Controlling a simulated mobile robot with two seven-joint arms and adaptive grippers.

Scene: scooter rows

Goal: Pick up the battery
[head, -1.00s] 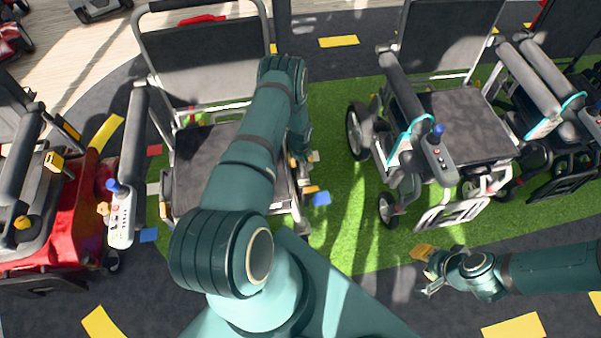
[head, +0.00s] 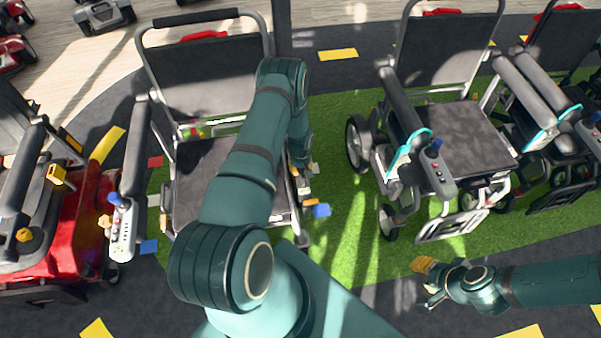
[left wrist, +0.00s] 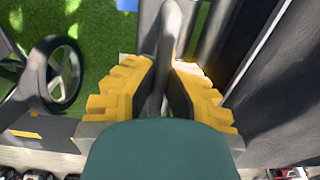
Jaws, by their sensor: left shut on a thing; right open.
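No thing in view can be clearly told as the battery. My left gripper (left wrist: 162,85) has its yellow fingers shut on a grey upright bar (left wrist: 172,35) with a rounded end, in the left wrist view. I cannot tell whether this bar is part of the battery or of a wheelchair. In the head view my left forearm hides most of this gripper, which is at the right edge of the left wheelchair's dark seat (head: 195,185). My right gripper (head: 430,285) is open and empty above the dark floor, at the lower right.
Another wheelchair (head: 465,130) stands on the green mat (head: 345,225), to the right of the left one. A red scooter (head: 85,230) stands at the left. A strip of mat between the two wheelchairs is free.

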